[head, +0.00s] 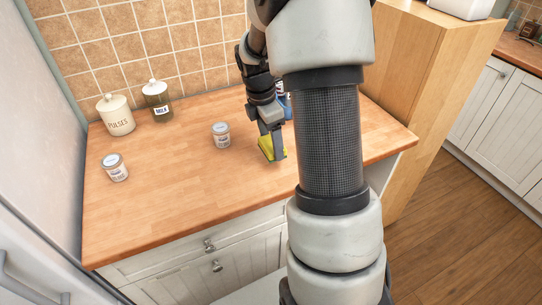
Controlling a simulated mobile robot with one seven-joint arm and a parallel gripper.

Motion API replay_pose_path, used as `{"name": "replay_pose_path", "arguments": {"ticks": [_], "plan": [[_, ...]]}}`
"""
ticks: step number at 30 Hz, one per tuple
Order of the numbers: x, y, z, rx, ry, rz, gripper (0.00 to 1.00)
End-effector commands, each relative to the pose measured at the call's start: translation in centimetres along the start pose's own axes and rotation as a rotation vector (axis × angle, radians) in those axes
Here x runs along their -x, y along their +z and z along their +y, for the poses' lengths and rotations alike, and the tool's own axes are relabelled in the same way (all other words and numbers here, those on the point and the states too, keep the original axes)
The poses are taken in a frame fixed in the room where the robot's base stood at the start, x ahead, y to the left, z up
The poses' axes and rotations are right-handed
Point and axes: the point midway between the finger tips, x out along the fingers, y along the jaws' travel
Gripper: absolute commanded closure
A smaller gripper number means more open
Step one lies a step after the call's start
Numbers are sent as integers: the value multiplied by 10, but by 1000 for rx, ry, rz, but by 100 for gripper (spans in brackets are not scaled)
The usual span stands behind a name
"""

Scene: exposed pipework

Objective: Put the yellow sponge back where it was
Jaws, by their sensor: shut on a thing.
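The yellow sponge (266,147) is at the tips of my gripper (272,146), over the right part of the wooden counter (180,185). My gripper points down and is shut on the sponge. Part of the sponge is hidden by the gripper's fingers. I cannot tell whether the sponge touches the counter or is held just above it.
A small jar (221,135) stands left of the sponge. Another jar (115,167) stands at the left. A blue item (286,104) is partly hidden behind my arm. The counter's front middle is clear.

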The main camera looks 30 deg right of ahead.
Motion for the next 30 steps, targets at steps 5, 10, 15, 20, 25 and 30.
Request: {"name": "replay_pose_path", "arguments": {"ticks": [5, 10, 15, 20, 25, 30], "plan": [[-14, -2, 0, 0, -1, 0, 52], [-38, -6, 0, 2, -1, 0, 52], [-47, -7, 1, 2, 2, -1, 52], [-46, -7, 1, 2, 2, -1, 52], [-49, -7, 1, 1, 2, -1, 28], [-49, -8, 1, 1, 1, 0, 16]]}}
